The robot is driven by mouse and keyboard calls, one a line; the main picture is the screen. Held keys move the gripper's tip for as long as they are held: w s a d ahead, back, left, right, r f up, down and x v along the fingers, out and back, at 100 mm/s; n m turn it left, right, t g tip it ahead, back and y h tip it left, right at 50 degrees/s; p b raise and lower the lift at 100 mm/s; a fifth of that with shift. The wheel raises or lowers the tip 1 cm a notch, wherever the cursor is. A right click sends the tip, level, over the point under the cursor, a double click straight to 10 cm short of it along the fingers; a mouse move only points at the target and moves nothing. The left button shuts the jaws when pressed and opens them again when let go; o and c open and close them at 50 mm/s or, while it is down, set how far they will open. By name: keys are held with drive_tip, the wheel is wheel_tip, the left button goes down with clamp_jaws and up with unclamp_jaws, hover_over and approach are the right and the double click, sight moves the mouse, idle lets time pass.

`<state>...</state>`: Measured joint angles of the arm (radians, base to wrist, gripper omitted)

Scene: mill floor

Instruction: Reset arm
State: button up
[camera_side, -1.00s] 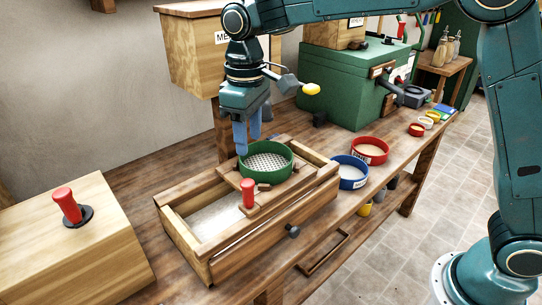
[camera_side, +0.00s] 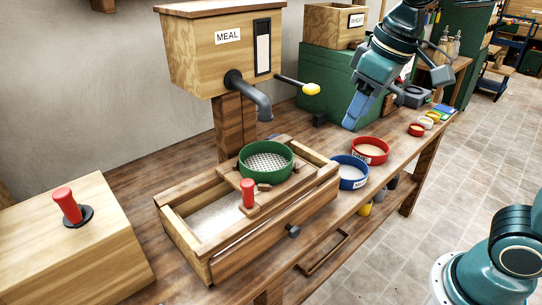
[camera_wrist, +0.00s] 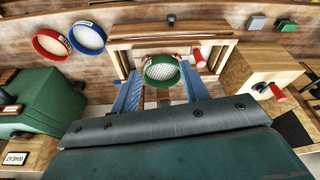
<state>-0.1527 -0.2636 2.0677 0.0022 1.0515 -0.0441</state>
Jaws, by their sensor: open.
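My gripper (camera_side: 357,110) hangs above the bench at the upper right of the side view, between the green machine and the blue and red sieves. It is tilted and touches nothing that I can see. In the wrist view my gripper's two blue fingers (camera_wrist: 160,92) stand wide apart with nothing held between them. The green sieve (camera_side: 266,160) sits on the wooden frame over the open wooden box (camera_side: 185,232). It also shows in the wrist view (camera_wrist: 161,71), beyond the fingers.
A meal hopper (camera_side: 215,65) with a grey spout and a yellow-tipped lever stands behind the box. A blue sieve (camera_side: 350,172) and a red sieve (camera_side: 370,150) are on the bench. A green machine (camera_side: 325,85) stands behind. A red-handled block (camera_side: 75,240) is at left.

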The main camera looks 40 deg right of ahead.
drive_tip(key=s+d+f+m+t, duration=0.1)
drive_tip(key=s+d+f, duration=0.1)
drive_tip(key=s, duration=0.4)
drive_tip(key=s+d+f+m+t, duration=0.1)
drive_tip(key=s+d+f, duration=0.1)
drive_tip(key=s, duration=0.4)
drive_tip(key=shift+d, duration=0.25)
drive_tip(key=shift+w, duration=0.1)
idle(0.9)
